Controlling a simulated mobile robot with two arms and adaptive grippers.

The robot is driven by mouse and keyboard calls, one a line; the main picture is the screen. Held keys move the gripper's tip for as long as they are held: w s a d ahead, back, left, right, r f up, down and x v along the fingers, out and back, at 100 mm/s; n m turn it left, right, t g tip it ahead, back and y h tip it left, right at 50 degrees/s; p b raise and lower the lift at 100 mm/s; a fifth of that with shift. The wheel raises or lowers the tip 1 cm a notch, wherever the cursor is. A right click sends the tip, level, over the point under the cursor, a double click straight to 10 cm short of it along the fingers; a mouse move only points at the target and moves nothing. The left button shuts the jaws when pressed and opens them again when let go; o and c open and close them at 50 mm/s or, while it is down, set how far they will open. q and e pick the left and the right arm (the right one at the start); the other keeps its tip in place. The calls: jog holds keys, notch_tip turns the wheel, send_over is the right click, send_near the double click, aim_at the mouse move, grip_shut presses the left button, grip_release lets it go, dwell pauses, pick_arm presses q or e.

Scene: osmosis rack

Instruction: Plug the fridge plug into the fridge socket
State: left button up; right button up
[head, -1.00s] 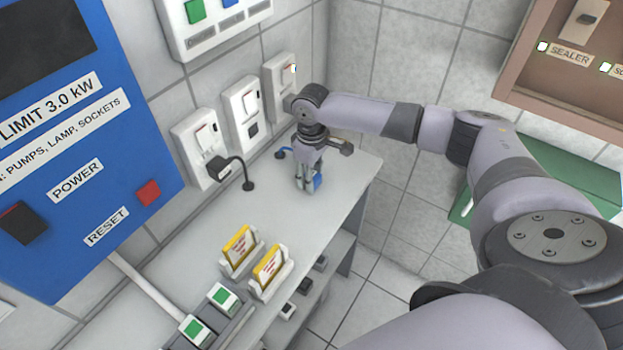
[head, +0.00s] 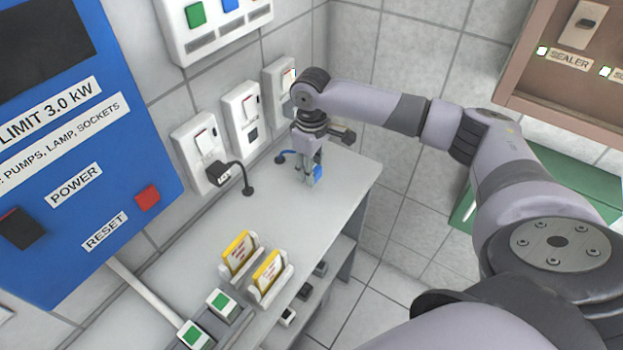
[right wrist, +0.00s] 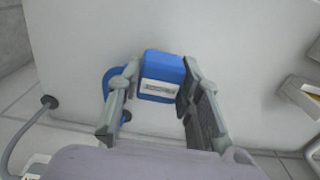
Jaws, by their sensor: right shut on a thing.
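A blue plug (head: 319,172) with a pale label sits between the fingers of my right gripper (head: 311,178). In the right wrist view the blue plug (right wrist: 161,70) is at the fingertips, and the gripper (right wrist: 157,88) is shut on it. The label is too small to read. A blue cord curves beside the left finger. Three white wall sockets stand in a row: a near one (head: 187,135) with a black plug in it, a middle one (head: 241,112), and a far one (head: 275,75) partly hidden by my arm. I cannot read which is the fridge's. My left gripper is not in view.
The grey bench (head: 215,212) is mostly clear below the sockets. Two holders with yellow cards (head: 267,271) stand nearer, beside green-topped switches (head: 222,301). A black cable loops from the black plug (head: 216,174) to the bench. A blue power panel (head: 125,180) is at left.

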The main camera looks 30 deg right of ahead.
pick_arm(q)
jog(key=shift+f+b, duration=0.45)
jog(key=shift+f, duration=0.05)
pick_arm(e)
notch_tip(320, 180, up, 16)
jog(key=shift+f, duration=0.25)
